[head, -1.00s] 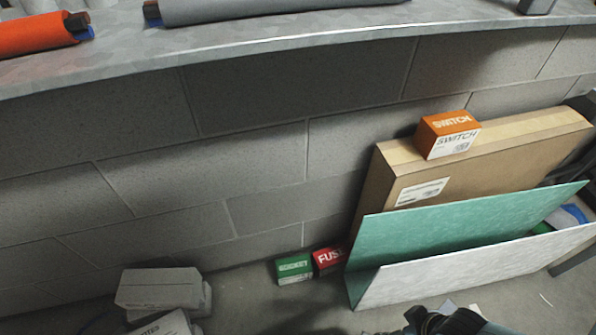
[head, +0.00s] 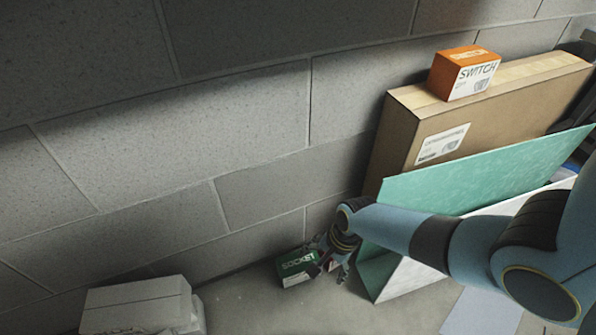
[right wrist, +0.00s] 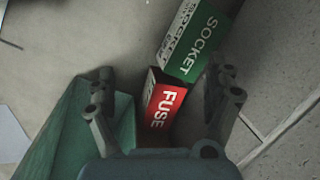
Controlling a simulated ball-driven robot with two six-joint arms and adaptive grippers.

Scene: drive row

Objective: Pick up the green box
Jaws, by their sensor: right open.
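The green SOCKET box (head: 295,268) sits on the floor against the grey block wall. It also shows in the right wrist view (right wrist: 201,38), ahead of the fingertips, toward the right finger. The red FUSE box (right wrist: 163,104) is beside it and lies between my open fingers in that view. In the head view my gripper mostly hides the red box. My right gripper (head: 330,271) is open and points down at the two boxes, close to the green box's right end. It also shows in the right wrist view (right wrist: 166,84). My left gripper is out of view.
A green folded panel (head: 455,182) leans right of the boxes, against a large cardboard box (head: 400,137). An orange SWITCH box (head: 466,74) stands on top of it. Pale boxes (head: 138,303) sit at the lower left. Floor left of the green box is clear.

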